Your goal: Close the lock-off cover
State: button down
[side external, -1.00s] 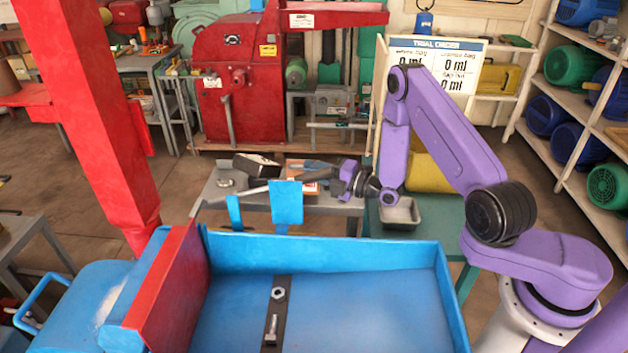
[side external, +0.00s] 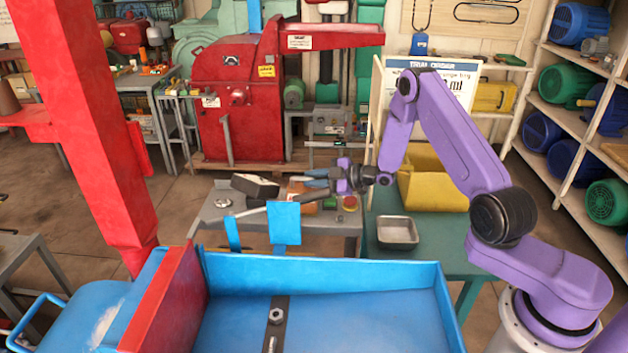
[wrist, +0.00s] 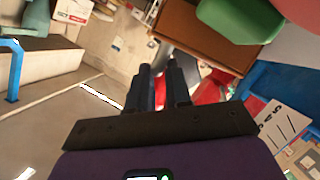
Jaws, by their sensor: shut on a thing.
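My gripper (side external: 328,179) is over the grey bench behind the blue trough in the side view, reaching left. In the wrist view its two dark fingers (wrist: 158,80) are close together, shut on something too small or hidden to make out. A control box with a green button (side external: 330,203) and a red button (side external: 349,203) lies just below it in the side view. The lock-off cover cannot be picked out clearly. In the wrist view a red part (wrist: 210,90) shows behind the fingers, and a large green shape (wrist: 240,18) stands near the top.
A blue upright plate (side external: 285,223) stands in front. The blue trough (side external: 320,272) fills the foreground. A metal tray (side external: 398,231) sits on the green table at right.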

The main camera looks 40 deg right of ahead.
jog(key=shift+w+d+f+m, duration=0.15)
jog(key=shift+w+d+m, duration=0.35)
jog(key=shift+d, duration=0.05)
jog(key=c, duration=1.1)
grip_release()
jog(key=shift+a+f, duration=0.1)
jog(key=shift+s, duration=0.1)
jog(key=v, duration=1.7)
jog(key=shift+d+r, duration=0.25)
